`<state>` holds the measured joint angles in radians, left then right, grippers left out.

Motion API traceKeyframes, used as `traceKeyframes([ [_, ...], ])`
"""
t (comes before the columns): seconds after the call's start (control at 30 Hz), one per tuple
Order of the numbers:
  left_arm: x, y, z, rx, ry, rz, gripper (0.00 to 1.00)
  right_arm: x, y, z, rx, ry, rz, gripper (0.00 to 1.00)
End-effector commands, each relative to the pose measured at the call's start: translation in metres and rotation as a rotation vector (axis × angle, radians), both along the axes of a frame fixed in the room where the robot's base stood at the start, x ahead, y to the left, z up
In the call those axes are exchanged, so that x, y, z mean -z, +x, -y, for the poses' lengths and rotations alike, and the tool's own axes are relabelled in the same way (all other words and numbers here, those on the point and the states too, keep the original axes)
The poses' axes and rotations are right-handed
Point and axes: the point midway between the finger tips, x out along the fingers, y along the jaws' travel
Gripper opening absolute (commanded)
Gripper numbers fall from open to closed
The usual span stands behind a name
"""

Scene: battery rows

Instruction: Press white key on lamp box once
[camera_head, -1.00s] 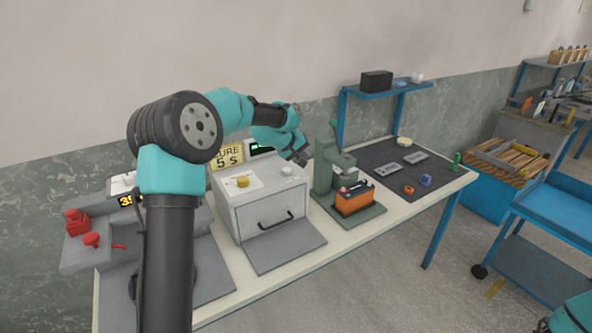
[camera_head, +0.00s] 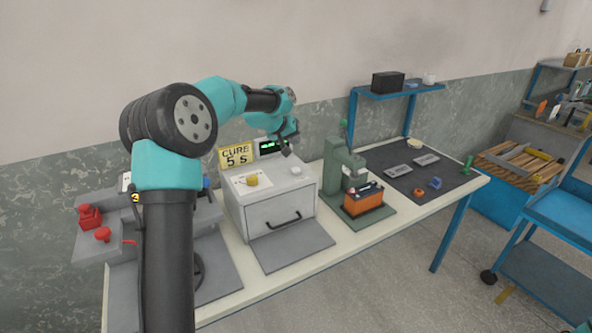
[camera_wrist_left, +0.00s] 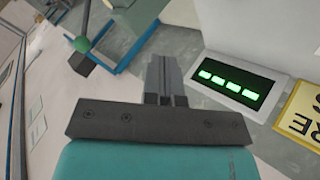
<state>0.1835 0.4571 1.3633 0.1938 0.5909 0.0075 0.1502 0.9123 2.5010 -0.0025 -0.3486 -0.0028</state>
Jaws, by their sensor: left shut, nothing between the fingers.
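The lamp box (camera_head: 281,212) is a light grey box with a dark handle on its front, standing on the table. On its top are a yellow knob (camera_head: 252,180) and the small white key (camera_head: 296,171). My left gripper (camera_head: 286,151) is shut and empty, behind and above the white key, with a visible gap between them. It is close to the green-lit display (camera_head: 270,147) at the box's back. In the left wrist view the shut fingers (camera_wrist_left: 168,82) are beside the display (camera_wrist_left: 236,84); the white key is not visible there. My right gripper is out of view.
A yellow CURE 5 S sign (camera_head: 236,156) stands at the box's back. To the right is a green press (camera_head: 338,170) with an orange battery (camera_head: 363,200). A grey device with red knobs (camera_head: 91,216) is at the left, partly hidden by my left arm.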

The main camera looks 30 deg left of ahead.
Motion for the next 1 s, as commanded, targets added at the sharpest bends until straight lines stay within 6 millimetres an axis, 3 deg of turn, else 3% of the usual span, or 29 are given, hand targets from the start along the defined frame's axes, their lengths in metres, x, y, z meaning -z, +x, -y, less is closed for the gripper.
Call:
traceKeyframes([
  [0.6,0.068,0.0,0.0,0.0,-0.001,-0.003,0.0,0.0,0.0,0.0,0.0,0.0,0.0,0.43],
  [1.0,0.078,0.0,0.0,0.0,-0.001,-0.001,0.0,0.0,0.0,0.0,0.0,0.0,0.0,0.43],
])
